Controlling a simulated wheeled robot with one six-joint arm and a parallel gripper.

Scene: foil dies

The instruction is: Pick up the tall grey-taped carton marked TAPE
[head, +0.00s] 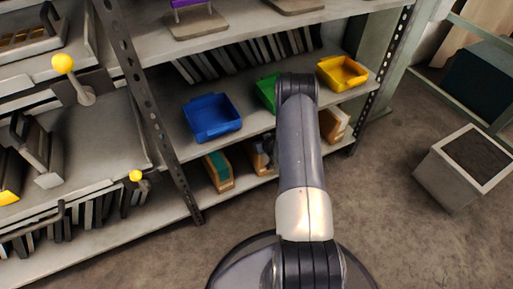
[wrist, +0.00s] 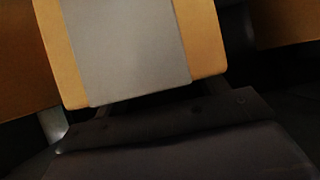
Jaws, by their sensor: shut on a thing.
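A cardboard carton with a broad grey tape band (wrist: 125,50) fills the upper middle of the wrist view, slightly tilted in the picture. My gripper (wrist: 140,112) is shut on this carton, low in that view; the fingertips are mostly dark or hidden. In the head view, a carton (head: 262,160) shows on the bottom shelf just left of my arm, partly covered by dark gripper parts. Its marking cannot be read in either view.
A teal-taped carton (head: 218,171) stands to the left on the bottom shelf, and a pale-banded carton (head: 336,124) to the right. Blue (head: 211,118), green (head: 266,92) and yellow (head: 342,73) bins sit on the shelf above. A rack upright (head: 150,110) stands at left.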

